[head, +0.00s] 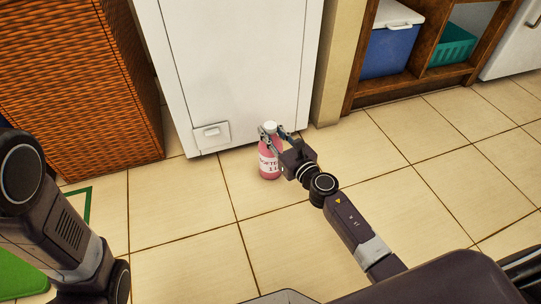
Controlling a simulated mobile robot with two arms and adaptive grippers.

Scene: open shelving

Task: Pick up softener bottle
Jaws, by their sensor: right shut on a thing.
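The softener bottle (269,166) is pink with a white cap and a light label with dark letters. It is upright in front of the white appliance, close to the tiled floor; I cannot tell whether it touches the floor. My right gripper (270,137) comes in from the right and is shut on the bottle's upper part, just below the cap. One finger shows on the left of the bottle and one behind it on the right. My left arm is at the left edge, and its gripper is out of view.
A white appliance (233,65) stands behind the bottle. A wicker cabinet (80,80) is at the left. Wooden shelving (420,84) at the upper right holds a blue cooler (390,50) and a teal basket (452,46). A green item (18,278) lies lower left. The tiled floor between is clear.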

